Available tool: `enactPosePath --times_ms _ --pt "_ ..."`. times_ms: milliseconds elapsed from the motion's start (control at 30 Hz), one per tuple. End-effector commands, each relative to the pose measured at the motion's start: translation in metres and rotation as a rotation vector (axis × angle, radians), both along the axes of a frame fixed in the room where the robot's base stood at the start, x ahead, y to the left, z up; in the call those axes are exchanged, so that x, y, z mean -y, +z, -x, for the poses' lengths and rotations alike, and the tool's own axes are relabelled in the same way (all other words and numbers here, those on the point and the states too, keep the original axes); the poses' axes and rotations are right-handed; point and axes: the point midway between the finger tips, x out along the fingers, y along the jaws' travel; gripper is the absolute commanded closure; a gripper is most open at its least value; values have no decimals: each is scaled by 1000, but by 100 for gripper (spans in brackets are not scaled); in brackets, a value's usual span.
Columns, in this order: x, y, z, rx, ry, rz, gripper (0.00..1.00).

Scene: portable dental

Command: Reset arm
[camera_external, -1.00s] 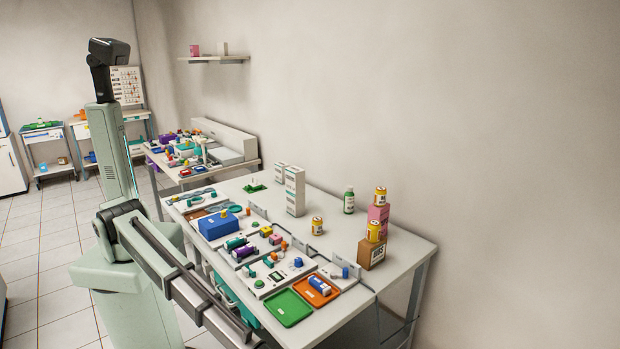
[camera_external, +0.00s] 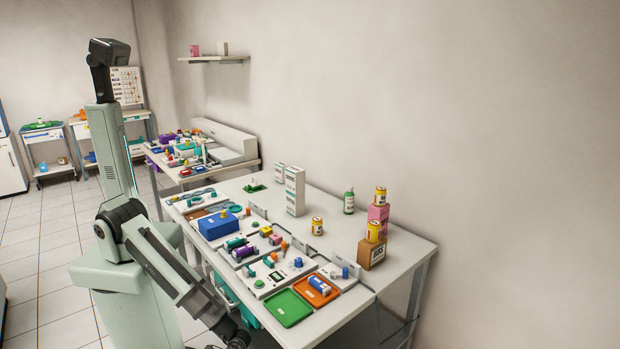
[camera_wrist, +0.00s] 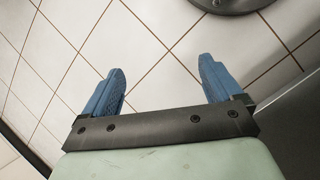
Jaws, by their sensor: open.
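My gripper (camera_wrist: 162,82) shows in the wrist view with its two blue fingers spread apart. Nothing is between them, and they point over the white tiled floor (camera_wrist: 150,50). In the external view my arm hangs low in front of the work table (camera_external: 340,228), below the tabletop. The fingers cannot be made out in that view.
A green tray (camera_external: 288,308) and an orange tray (camera_external: 316,291) lie at the table's near edge, close to my arm. A blue box (camera_external: 218,224), white cartons (camera_external: 295,191) and yellow-labelled jars (camera_external: 317,226) stand farther back. Open floor (camera_external: 40,260) lies to the left.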

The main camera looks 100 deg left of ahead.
Motion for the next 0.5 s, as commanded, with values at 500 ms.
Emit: enactPosePath --times_ms 500 --pt "-144 -8 125 -146 -131 -92 7"
